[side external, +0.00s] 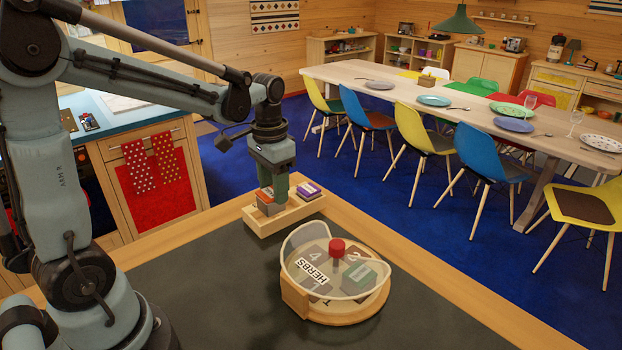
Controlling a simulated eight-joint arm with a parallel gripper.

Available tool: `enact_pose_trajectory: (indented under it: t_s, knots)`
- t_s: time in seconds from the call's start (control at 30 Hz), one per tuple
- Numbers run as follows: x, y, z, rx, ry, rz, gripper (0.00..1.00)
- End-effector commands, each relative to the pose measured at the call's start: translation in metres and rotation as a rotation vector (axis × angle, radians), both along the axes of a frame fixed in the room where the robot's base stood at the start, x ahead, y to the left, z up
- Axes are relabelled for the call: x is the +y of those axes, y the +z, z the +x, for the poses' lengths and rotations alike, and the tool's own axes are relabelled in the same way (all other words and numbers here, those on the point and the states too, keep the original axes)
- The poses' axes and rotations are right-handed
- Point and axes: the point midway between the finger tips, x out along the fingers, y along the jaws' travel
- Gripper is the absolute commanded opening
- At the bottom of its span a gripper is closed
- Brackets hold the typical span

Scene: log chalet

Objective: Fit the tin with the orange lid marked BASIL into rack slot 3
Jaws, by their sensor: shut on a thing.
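My gripper (271,193) points straight down over a small wooden tray (262,224) at the worktop's back edge. It is shut on a tin with an orange-brown lid (268,208) at the tray; the fingers hide part of it, and no lettering on it is readable. I cannot tell whether the tin still touches the tray. The round wooden rack (347,314) stands to the right and nearer. It has a red knob (337,246), a clear curved guard and a HERBS label. Numbers 4 and 2 show in it; slot 3 is not readable. A green-grey piece (360,273) lies at its right.
A tin with a purple lid (308,190) stands in the tray's right end, close beside my gripper. The dark worktop (200,300) is clear left of the rack. Its wooden edge runs behind the tray. The dining table and chairs are far beyond.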

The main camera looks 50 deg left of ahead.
Motion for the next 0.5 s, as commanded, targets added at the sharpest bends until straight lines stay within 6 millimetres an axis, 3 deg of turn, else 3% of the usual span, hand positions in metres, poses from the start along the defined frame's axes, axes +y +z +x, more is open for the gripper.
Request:
enact_pose_trajectory:
  t_s: [0.2, 0.5]
  knots:
    - [0.037, -0.022, 0.008, 0.0, 0.003, 0.0, 0.16]
    - [0.046, -0.042, 0.01, 0.0, -0.001, 0.0, 0.16]
